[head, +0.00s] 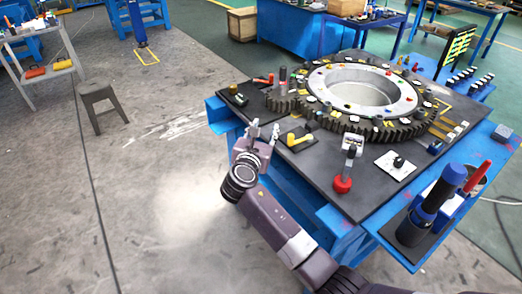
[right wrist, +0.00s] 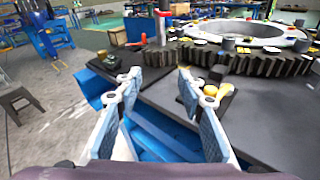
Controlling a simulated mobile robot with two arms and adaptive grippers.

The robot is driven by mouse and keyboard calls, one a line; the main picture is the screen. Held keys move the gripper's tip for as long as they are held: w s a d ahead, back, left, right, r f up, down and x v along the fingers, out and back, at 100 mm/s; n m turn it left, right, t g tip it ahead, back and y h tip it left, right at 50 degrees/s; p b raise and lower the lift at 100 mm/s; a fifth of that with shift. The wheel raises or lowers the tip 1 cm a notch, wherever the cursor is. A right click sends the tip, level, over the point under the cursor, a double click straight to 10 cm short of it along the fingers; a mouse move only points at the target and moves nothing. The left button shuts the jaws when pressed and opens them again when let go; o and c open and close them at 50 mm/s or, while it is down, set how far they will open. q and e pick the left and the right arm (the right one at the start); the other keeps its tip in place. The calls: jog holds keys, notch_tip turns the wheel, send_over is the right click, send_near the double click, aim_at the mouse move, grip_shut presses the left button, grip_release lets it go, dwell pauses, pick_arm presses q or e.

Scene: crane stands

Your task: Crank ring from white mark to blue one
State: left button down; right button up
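The large dark toothed ring (head: 432,115) lies on the stand's black top around a pale inner ring (head: 325,85); several small coloured and light marks sit on it. In the right wrist view its teeth (right wrist: 240,62) show beyond my fingers. I cannot tell which marks are the white and the blue one. A post with a dark grip (head: 283,74) stands at the ring's left edge; I cannot tell whether it is the crank. My right gripper (head: 264,131) is open and empty at the stand's left edge, apart from the ring. In the right wrist view its fingers (right wrist: 157,82) are spread. My left gripper is out of view.
A yellow-handled piece (head: 296,139) lies just right of my right gripper. A black box (head: 237,95) sits at the left corner. A stool (head: 100,101) stands on open floor.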

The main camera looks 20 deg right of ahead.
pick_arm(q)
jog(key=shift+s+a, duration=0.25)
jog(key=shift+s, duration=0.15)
pick_arm(e)
jog(key=shift+m+g+y, duration=0.3)
jog(key=shift+g+y, duration=0.1)
jog(key=shift+y, duration=0.1)
jog(key=f, duration=0.2)
jog(key=s+f, duration=0.1)
jog(key=f, duration=0.2)
jog(key=shift+s+a+f, duration=0.1)
jog(key=shift+a+f, duration=0.1)
jog(key=shift+f, duration=0.05)
